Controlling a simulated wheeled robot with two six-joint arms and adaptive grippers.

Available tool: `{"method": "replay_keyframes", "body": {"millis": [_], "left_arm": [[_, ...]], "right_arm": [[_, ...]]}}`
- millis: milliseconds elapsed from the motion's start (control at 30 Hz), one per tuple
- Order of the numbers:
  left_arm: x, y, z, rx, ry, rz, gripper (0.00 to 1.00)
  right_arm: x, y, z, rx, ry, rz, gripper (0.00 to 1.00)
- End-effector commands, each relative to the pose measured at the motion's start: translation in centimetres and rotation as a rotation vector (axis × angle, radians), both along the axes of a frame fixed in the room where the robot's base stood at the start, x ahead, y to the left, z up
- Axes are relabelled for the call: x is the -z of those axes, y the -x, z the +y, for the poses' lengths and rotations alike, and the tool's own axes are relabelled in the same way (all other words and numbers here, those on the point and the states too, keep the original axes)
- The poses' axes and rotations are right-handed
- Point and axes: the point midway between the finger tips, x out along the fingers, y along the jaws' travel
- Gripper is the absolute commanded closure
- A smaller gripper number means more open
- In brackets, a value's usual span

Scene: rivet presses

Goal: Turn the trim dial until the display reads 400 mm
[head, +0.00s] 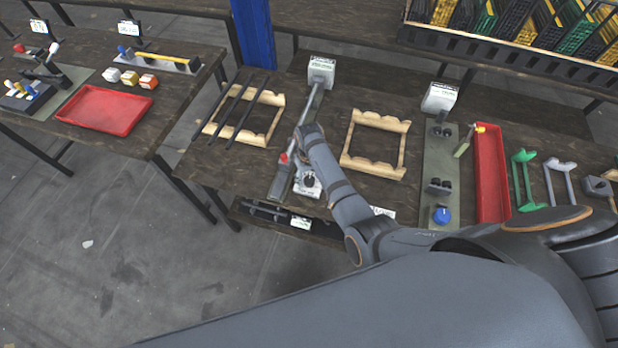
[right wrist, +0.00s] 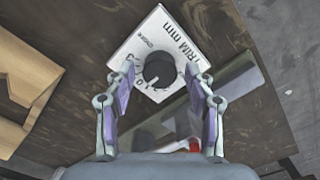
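The trim dial is a black round knob (right wrist: 159,70) on a white plate marked TRIM mm, seen close up in the right wrist view. In the head view the dial (head: 308,180) sits at the front edge of the middle bench, beside a long grey rail. A display box (head: 320,70) stands at the rail's far end; its reading is too small to make out. My right gripper (head: 306,164) is over the dial. In the right wrist view its fingers (right wrist: 160,82) are spread on either side of the knob, with gaps visible and nothing held. My left gripper is not in view.
A red-knobbed stop (head: 283,158) is on the rail just left of the dial. Wooden frames (head: 375,143) stand on both sides of the rail, with dark bars across the left one. A second display (head: 440,96) and a blue knob (head: 441,215) are further right.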

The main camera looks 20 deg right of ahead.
Motion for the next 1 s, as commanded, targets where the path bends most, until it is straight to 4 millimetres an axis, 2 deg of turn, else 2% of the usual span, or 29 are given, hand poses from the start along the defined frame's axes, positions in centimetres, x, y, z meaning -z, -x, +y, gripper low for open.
{"method": "replay_keyframes", "body": {"millis": [33,200,333,467,600,733,1000], "left_arm": [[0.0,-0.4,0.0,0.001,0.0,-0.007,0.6],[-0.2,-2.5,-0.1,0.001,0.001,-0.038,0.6],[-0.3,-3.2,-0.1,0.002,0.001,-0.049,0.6],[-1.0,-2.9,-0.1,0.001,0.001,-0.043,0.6],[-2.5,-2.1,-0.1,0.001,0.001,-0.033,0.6],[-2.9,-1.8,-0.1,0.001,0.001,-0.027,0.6],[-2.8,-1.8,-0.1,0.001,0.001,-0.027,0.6]], "right_arm": [[0.0,0.0,0.0,0.0,0.0,0.0,0.56],[0.0,0.0,0.0,0.0,0.0,0.0,0.8],[0.0,0.0,0.0,0.0,0.0,0.0,0.97],[-0.4,0.0,0.0,0.045,0.001,0.0,0.97],[-0.5,0.0,0.0,0.206,0.0,0.001,0.97],[-0.3,0.0,0.0,0.321,0.0,0.0,0.97],[0.0,-0.1,-0.1,0.351,0.001,-0.001,0.97]]}}
